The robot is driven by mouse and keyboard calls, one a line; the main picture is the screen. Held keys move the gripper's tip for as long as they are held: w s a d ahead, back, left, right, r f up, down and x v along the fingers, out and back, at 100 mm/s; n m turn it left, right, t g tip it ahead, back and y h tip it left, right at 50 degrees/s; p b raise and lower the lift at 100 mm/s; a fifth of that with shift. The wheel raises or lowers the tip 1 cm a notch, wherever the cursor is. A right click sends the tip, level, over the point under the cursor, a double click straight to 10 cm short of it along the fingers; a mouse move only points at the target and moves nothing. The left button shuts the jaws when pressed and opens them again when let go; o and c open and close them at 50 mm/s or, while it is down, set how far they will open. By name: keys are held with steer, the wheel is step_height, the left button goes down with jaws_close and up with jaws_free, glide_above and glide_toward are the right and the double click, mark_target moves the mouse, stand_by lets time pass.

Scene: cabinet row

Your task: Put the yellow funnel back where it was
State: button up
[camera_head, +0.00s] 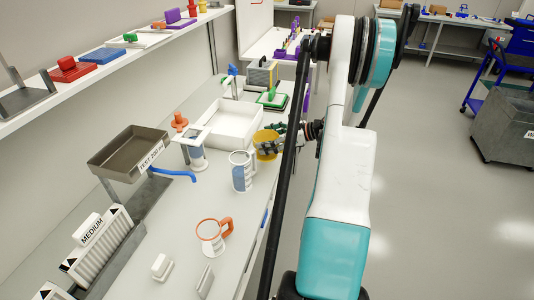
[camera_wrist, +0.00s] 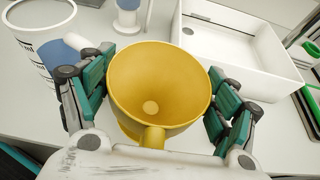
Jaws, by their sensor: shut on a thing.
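The yellow funnel (camera_wrist: 158,75) sits between the two green-padded fingers of my gripper (camera_wrist: 152,100) in the wrist view. Its wide mouth faces the camera and its handle or spout points toward the bottom of the picture. My gripper is shut on it. In the head view the funnel (camera_head: 265,140) shows at the bench's front edge, with my gripper (camera_head: 272,146) around it, just right of the white tray. I cannot tell whether the funnel touches the bench.
A white tray (camera_head: 225,138) lies behind the funnel. A measuring jug (camera_head: 242,184) stands close on the left, with an orange-handled cup (camera_head: 210,250) nearer. A green-edged tray (camera_head: 272,100) lies beyond.

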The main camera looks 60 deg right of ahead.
steer(key=shift+f+b, duration=0.75)
steer(key=shift+f, duration=1.55)
steer(key=shift+f, duration=0.2)
steer(key=o, duration=1.1)
steer(key=shift+r, duration=0.1)
steer(key=shift+r, duration=0.1)
steer(key=shift+s+d+r, duration=0.1)
steer(key=shift+s+r, duration=0.1)
steer(key=shift+s, duration=0.05)
steer(key=p+v, duration=0.4)
steer(key=v, duration=0.7)
steer(key=shift+s, duration=0.2)
